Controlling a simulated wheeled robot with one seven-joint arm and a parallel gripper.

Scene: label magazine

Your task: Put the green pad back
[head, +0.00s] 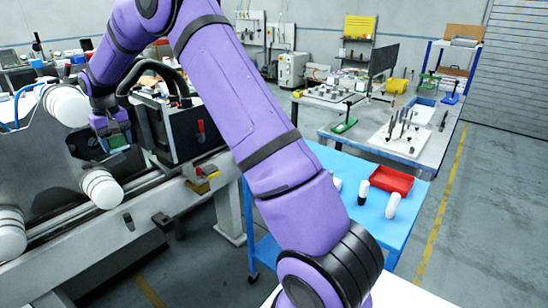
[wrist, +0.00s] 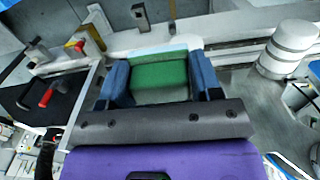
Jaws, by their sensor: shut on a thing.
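The green pad (wrist: 160,76) sits between the two blue fingers of my gripper (wrist: 160,68) in the wrist view, with a finger against each side. A pale strip runs along the pad's far edge. In the head view my gripper (head: 110,130) is at the left, beside the machine, and a small part of the green pad (head: 118,142) shows at it. The wrist view looks down past the pad onto a grey surface and a pale rail. I cannot tell whether the pad touches anything but the fingers.
White rollers (head: 102,188) stand close below and left of my gripper. A blue table (head: 375,222) with a red tray (head: 391,180) stands further right.

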